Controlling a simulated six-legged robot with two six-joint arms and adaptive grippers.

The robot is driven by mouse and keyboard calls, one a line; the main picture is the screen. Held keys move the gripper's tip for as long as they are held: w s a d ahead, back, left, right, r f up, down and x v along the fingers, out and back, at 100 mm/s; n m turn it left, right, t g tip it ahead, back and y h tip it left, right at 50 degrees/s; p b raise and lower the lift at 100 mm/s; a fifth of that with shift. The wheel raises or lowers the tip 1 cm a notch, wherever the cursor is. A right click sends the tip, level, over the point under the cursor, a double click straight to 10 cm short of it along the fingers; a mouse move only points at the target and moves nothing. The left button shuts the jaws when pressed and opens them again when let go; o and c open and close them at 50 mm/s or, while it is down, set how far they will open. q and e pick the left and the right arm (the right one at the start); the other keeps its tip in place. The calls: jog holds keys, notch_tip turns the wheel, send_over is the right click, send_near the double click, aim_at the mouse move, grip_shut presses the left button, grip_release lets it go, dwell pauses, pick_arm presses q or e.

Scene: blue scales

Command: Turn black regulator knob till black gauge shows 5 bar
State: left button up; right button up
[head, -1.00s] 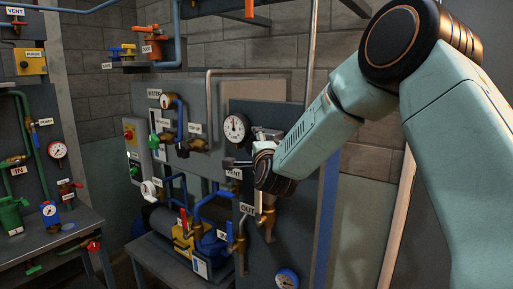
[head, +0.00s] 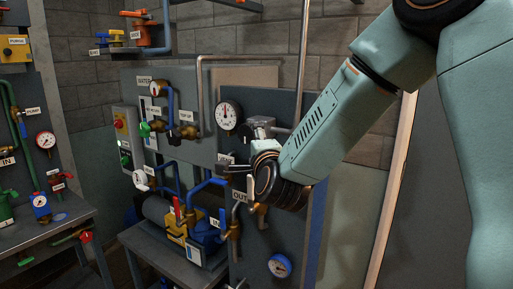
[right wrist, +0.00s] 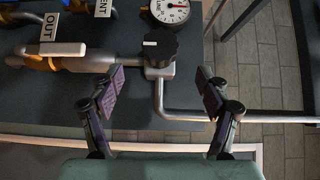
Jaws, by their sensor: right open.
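The black gauge (head: 228,114) has a white face and dark rim and hangs on the grey panel in the head view. The black regulator knob (right wrist: 160,45), with a white mark, sits just below the gauge in the wrist view. My right gripper (right wrist: 160,92) is open and empty, its two dark fingers apart. The knob lies beyond the fingertips, roughly in line with the gap, not between them. My left gripper is not in view.
A grey pipe (right wrist: 200,115) runs from the regulator and bends right, near the right finger. A brass fitting and the OUT label (right wrist: 63,48) are at left. A blue gauge (head: 280,266) sits low on the panel. Other valves and pipes crowd the left.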

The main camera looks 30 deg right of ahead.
aim_at(249, 135)
jog(key=shift+v, duration=1.15)
jog(key=shift+w+d, duration=0.1)
jog(key=shift+w, duration=0.1)
jog(key=x, duration=1.1)
jog(key=shift+w+d, duration=0.2)
jog(key=shift+w, duration=0.15)
jog(key=shift+p, duration=0.4)
jog(key=shift+s, duration=0.15)
